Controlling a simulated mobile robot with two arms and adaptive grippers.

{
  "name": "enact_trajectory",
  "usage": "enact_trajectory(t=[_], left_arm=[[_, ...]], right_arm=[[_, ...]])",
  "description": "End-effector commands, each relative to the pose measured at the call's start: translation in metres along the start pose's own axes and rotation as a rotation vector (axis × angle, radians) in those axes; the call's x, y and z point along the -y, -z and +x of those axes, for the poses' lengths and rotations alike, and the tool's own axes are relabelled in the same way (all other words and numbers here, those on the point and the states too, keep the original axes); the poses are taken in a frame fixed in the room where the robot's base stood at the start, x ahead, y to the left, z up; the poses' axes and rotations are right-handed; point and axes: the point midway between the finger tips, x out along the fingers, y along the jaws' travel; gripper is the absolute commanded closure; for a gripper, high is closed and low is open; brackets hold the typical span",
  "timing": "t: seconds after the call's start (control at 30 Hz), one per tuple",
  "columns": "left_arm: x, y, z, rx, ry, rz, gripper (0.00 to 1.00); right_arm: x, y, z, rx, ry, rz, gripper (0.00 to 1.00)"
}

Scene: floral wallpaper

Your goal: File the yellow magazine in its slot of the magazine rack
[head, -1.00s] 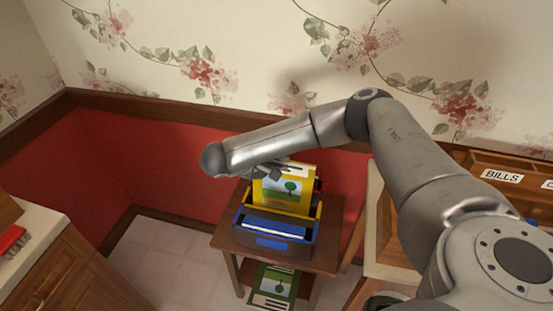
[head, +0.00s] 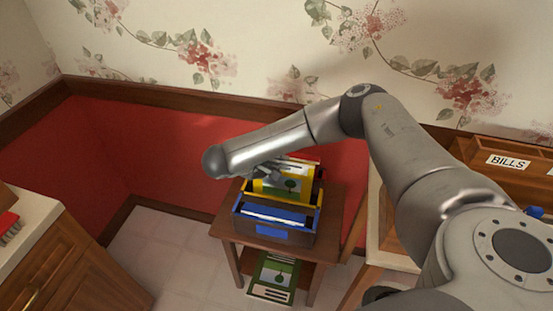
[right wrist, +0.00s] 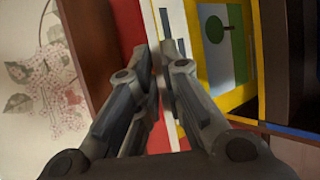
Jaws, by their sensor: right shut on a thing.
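The yellow magazine (head: 281,186), with a tree picture on its cover, stands upright in the yellow-edged middle slot of the magazine rack (head: 300,238). Its upper part shows above the front compartment; its lower part is hidden. My right gripper (head: 273,174) is above the rack, shut on the magazine's top edge. In the right wrist view, the fingers (right wrist: 160,60) are closed at the edge of the magazine (right wrist: 225,75). A blue magazine (head: 275,216) lies in the blue-edged front slot. My left gripper is not in view.
The rack stands on a small wooden side table (head: 330,215). A green magazine (head: 272,275) is on the shelf below. A desk organizer labelled BILLS (head: 508,162) is at right, and a counter (head: 35,215) with a red brush (head: 8,225) is at left.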

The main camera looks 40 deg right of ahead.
Motion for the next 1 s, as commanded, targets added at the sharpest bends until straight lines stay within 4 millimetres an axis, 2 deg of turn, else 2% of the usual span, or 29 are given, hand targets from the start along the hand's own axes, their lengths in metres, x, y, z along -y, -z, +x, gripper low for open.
enact_trajectory(t=[0.33, 0.37, 0.4, 0.57, 0.87, 1.0], left_arm=[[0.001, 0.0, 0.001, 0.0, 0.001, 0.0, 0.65], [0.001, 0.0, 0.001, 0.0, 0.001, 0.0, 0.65], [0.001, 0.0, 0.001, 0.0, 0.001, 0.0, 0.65], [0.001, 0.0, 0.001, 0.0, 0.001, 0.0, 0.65], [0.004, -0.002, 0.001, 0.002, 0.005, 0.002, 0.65], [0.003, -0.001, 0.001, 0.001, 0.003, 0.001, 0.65]], right_arm=[[0.001, 0.0, 0.001, 0.0, -0.001, 0.001, 1.0], [0.001, 0.0, 0.001, 0.0, -0.001, 0.001, 0.9], [0.001, 0.0, 0.001, 0.0, -0.001, 0.001, 0.85], [0.001, 0.0, 0.001, 0.0, -0.001, 0.001, 0.66], [0.001, 0.001, -0.001, -0.001, 0.0, 0.0, 0.66], [0.001, 0.002, -0.013, -0.004, 0.0, 0.001, 0.66]])
